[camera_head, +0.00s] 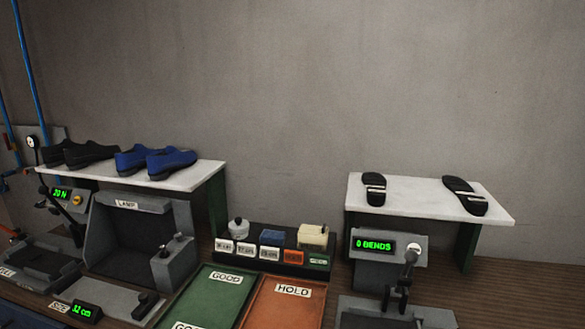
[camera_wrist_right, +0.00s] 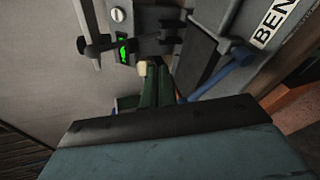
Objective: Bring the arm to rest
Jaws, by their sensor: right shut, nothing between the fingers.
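My right gripper (camera_wrist_right: 162,118) fills the lower part of the right wrist view as a wide dark-edged, blue-grey shape. It is shut with nothing held. Neither gripper nor arm shows in the head view. The bending press (camera_head: 388,250) stands at the right of the bench in the head view, its green display reading 0 BENDS. In the right wrist view, a grey part lettered BEN (camera_wrist_right: 276,24) and a blue bar (camera_wrist_right: 222,76) lie beyond my gripper, at the upper right.
Black sandals (camera_head: 375,188) lie on the right white shelf (camera_head: 418,192). Blue shoes (camera_head: 155,162) and dark shoes stand on the left shelf (camera_head: 200,178). A green GOOD tray (camera_head: 222,299) and an orange HOLD tray (camera_head: 285,310) lie between the lamp box (camera_head: 128,235) and the press.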

